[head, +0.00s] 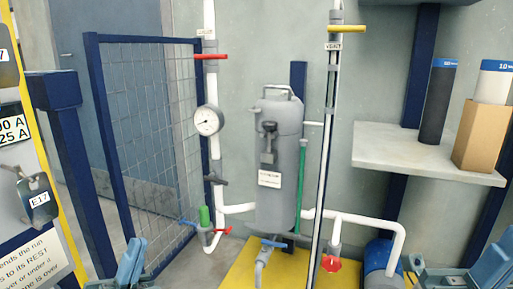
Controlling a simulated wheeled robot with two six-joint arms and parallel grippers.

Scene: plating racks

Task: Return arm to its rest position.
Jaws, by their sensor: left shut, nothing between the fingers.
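My left gripper (131,256) shows at the bottom left edge as blue-grey fingers, with the rest of the arm cut off by the frame. It is shut and empty, in front of the lower part of the mesh panel and touching nothing that I can see. Part of my right arm and gripper (490,268) shows at the bottom right corner, in front of the blue pump-like body. The frame cuts it off, so its jaws cannot be made out.
A grey tank (278,200) stands between white pipes with a gauge (208,120), a red valve handle (211,57) and a yellow one (347,28). A blue-framed mesh panel (150,120) is left. A shelf (400,158) holds a dark cylinder (437,105) and a brown box (482,138).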

